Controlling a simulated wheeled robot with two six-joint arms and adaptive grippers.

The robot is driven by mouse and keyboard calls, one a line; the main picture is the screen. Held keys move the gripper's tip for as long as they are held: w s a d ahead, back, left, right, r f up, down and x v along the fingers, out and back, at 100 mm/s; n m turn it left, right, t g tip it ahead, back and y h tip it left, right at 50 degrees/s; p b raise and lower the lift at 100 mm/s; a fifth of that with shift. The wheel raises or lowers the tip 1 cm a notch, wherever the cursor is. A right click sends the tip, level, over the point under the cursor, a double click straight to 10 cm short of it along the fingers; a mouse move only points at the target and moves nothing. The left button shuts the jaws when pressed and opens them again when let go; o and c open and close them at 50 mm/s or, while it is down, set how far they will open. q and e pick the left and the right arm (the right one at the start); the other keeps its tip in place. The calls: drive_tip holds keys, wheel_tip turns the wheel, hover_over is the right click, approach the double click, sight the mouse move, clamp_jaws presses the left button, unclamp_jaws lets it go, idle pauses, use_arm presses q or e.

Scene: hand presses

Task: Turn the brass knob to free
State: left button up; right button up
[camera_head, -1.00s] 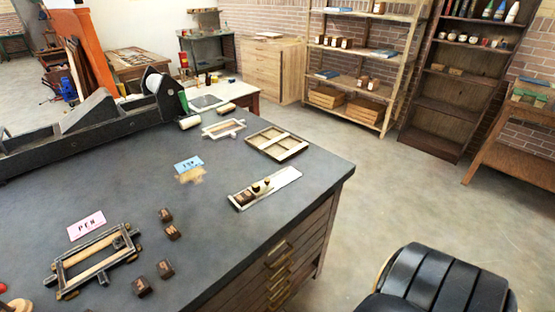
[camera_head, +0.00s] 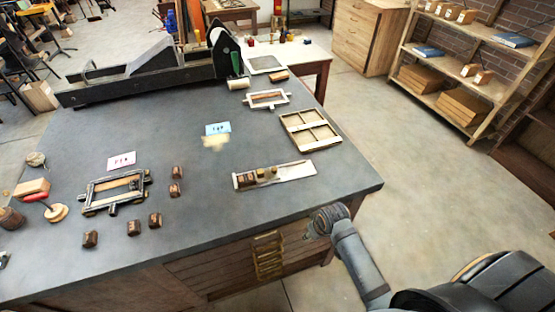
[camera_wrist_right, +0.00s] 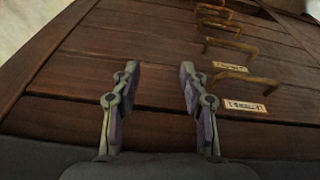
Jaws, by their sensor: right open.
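I cannot clearly make out a brass knob in either view. A pale tray (camera_head: 300,173) with small dark brown and brass-toned pieces (camera_head: 262,175) lies near the table's right front edge; the pieces are too small to tell apart. A dark metal frame (camera_head: 88,205) with a wooden block in it lies at the left by a pink card (camera_head: 121,161). A lighter frame (camera_head: 283,98) lies at the back. My right gripper (camera_wrist_right: 157,78) is open and empty, facing the wooden drawer fronts. In the head view its wrist is beside the table's front right. My left gripper is out of view.
The dark grey tabletop (camera_head: 180,110) has a black press (camera_head: 150,80) along the back. Several small brown blocks (camera_head: 134,228) lie at front left. Drawers with brass pulls (camera_head: 268,255) are under the table.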

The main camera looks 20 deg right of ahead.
sight(275, 169)
wheel_tip(275, 169, up, 15)
drive_tip(key=a+n+p, duration=0.1)
drive_tip(key=a+p, duration=0.1)
drive_tip(key=w+r+n, duration=0.1)
drive_tip(key=w, duration=0.1)
drive_tip(key=w+r+y, duration=0.1)
drive_tip(key=w, duration=0.2)
drive_tip(key=w+a+r+n, duration=0.1)
drive_tip(key=w, duration=0.2)
drive_tip(key=shift+w+r+n+y+b, duration=0.15)
drive_tip(key=shift+r+n+y+b, duration=0.15)
drive_tip(key=shift+y+b, duration=0.1)
drive_tip(key=w+a+r+n+y, duration=0.1)
drive_tip(key=w+r+n, duration=0.2)
drive_tip(key=w+r, duration=0.45)
drive_tip(key=x, duration=0.3)
drive_tip(key=p+x, duration=0.1)
drive_tip(key=x, duration=0.6)
drive_tip(key=shift+s+a+p, duration=0.2)
drive_tip(key=shift+a+p, duration=0.15)
drive_tip(key=shift+p, duration=0.05)
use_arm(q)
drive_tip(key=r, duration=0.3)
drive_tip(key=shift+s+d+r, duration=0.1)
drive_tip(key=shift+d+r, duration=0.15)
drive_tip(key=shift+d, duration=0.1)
use_arm(e)
drive_tip(key=shift+c, duration=0.5)
clamp_jaws()
